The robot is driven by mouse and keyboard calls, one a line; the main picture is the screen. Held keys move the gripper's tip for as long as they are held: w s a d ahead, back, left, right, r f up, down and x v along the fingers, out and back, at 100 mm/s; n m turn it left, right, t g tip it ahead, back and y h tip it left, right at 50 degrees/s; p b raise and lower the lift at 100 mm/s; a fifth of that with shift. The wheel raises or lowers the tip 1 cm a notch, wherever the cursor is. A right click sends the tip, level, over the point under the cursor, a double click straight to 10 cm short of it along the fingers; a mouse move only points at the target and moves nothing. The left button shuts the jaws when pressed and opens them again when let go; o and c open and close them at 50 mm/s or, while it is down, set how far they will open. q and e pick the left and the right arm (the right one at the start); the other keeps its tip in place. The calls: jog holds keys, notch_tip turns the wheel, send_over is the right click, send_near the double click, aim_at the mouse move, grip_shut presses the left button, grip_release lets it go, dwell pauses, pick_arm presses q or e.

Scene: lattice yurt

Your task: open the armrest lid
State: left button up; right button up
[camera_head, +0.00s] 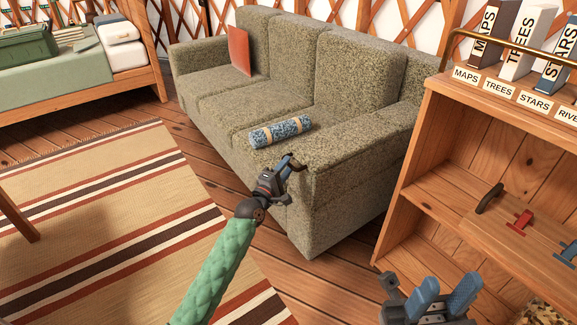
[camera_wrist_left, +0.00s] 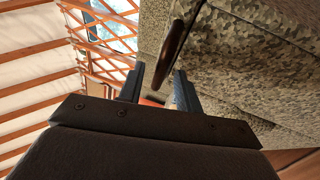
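The green-grey sofa's near armrest (camera_head: 365,142) has a flat top that lies level, with no visible gap under it. A dark brown strap or pull (camera_head: 298,162) sticks out at its front corner. My left gripper (camera_head: 285,168) is at that corner.
A blue patterned roll (camera_head: 280,132) lies on the seat beside the armrest. A red-orange cushion or book (camera_head: 239,50) leans on the backrest. A wooden shelf (camera_head: 425,150) with labelled books stands close at the right. A striped rug (camera_head: 95,225) covers the floor at left.

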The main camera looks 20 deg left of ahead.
pick_arm(q)
jog(key=shift+x, duration=1)
grip_shut()
jog(key=shift+r+p, duration=0.5)
jog(key=shift+p, duration=0.15)
